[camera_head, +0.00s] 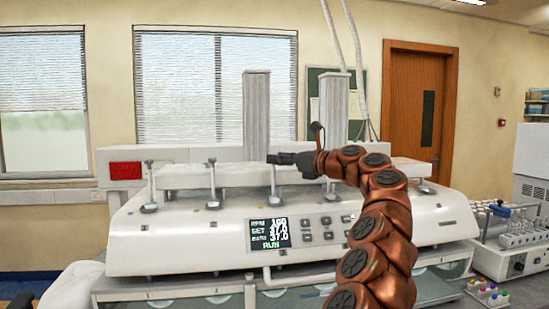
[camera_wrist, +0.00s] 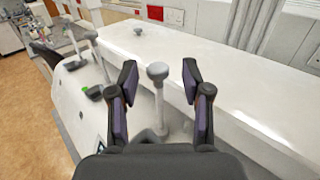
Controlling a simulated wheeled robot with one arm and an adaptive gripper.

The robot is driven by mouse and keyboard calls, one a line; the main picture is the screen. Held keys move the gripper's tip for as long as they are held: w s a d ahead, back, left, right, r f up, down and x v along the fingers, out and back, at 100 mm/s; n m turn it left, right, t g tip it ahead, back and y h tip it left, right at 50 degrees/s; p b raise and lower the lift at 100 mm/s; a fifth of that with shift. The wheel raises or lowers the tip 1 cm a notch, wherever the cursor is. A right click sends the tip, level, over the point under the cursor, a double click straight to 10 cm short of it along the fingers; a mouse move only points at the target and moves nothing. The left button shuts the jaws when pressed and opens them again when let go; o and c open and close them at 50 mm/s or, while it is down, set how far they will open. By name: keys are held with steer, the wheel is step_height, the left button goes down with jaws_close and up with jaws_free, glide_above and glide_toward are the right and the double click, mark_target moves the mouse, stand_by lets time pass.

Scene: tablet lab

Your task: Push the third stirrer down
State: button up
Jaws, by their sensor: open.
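The white tablet machine (camera_head: 190,235) carries a row of upright stirrers with rods and round knobs. Counting from the left in the head view, the first stirrer (camera_head: 149,187), the second stirrer (camera_head: 212,183) and the third stirrer (camera_head: 273,182) show clearly. Those further right are partly hidden by my arm. My gripper (camera_head: 277,158) is at the top of the third stirrer, whose knob it covers in the head view. In the wrist view, my open fingers (camera_wrist: 159,78) stand either side of a grey stirrer knob (camera_wrist: 157,70). Gaps show on both sides.
The machine's display (camera_head: 269,234) reads RUN. Two tall white columns (camera_head: 257,110) rise behind the stirrers. A red panel (camera_head: 125,171) is at the left end. Other lab equipment (camera_head: 510,235) stands at the right. The space above the left stirrers is clear.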

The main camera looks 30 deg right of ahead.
steer(key=shift+w+a, duration=0.1)
steer(key=shift+w, duration=0.1)
steer(key=shift+c, duration=0.3)
jaws_close()
steer(key=shift+r, duration=0.1)
